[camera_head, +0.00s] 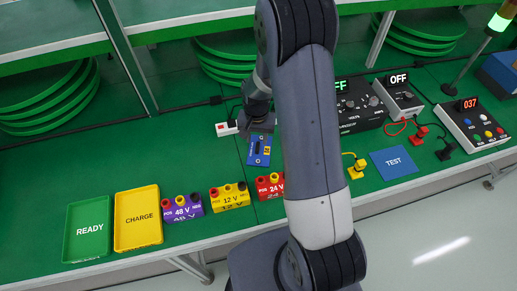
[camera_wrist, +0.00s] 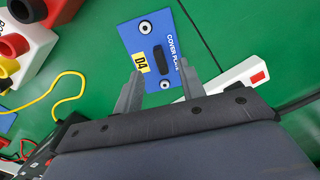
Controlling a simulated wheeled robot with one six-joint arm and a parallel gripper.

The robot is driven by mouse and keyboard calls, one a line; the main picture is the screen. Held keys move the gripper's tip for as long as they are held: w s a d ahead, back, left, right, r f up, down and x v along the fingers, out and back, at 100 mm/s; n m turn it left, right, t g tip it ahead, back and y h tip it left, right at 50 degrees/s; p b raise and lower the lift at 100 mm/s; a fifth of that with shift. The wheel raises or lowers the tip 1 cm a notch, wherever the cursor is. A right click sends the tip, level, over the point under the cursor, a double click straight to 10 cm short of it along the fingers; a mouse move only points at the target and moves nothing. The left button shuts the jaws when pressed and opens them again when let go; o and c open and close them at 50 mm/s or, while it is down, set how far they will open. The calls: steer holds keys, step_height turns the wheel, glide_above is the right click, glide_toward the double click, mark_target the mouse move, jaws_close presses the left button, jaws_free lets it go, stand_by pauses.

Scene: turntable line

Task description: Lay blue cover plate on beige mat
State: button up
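The blue cover plate (camera_head: 260,150) lies flat on the green bench, just below my gripper (camera_head: 257,125) in the head view. In the wrist view the cover plate (camera_wrist: 140,38) shows two round holes, a dark slot or bar and a yellow "D4" label. My gripper (camera_wrist: 160,70) is open there, its fingers apart on either side of the plate's near part, with nothing visibly clamped. I cannot tell whether the fingers touch the plate. No beige mat shows in either view; my arm hides part of the bench.
A white power strip (camera_head: 226,128) lies close by the gripper. Purple (camera_head: 183,208), yellow (camera_head: 230,197) and red (camera_head: 268,187) voltage blocks line the front edge. Green (camera_head: 72,245) and yellow (camera_head: 138,242) trays stand left. A blue TEST pad (camera_head: 394,172) and meters are right.

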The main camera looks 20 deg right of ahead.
mark_target(257, 148)
steer(key=shift+f+p, duration=0.85)
steer(key=shift+f, duration=1.9)
steer(key=shift+c, duration=0.4)
jaws_close()
